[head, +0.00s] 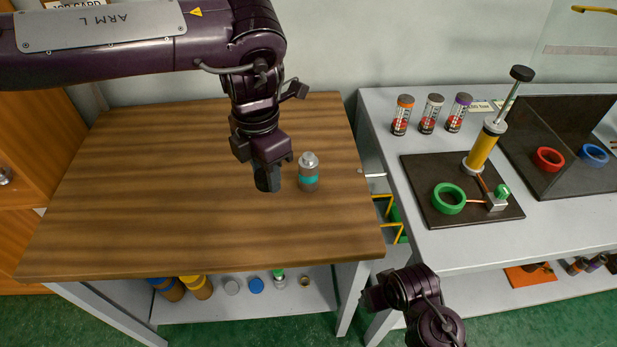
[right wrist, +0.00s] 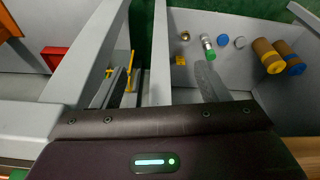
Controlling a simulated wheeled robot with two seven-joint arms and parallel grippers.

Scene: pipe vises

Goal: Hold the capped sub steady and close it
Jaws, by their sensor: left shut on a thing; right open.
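A grey capped sub (head: 308,178) with a teal band and a silvery top stands upright on the wooden bench (head: 170,190). My left gripper (head: 267,180) points down just left of it, with a strip of bare wood showing between finger and sub. Its fingers are shut; whatever is between them is hidden by the near finger. My right arm (head: 425,310) is low at the front, by the gap between the benches. In the right wrist view my right gripper (right wrist: 165,85) is open, with nothing between its dark fingers.
The right bench (head: 385,105) carries several small cans, a yellow pump (head: 481,155) on a dark plate, a green ring (head: 448,198) and a dark tray with red and blue rings. A shelf (head: 240,308) under the wooden bench holds cylinders and caps. Most of the wooden top is clear.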

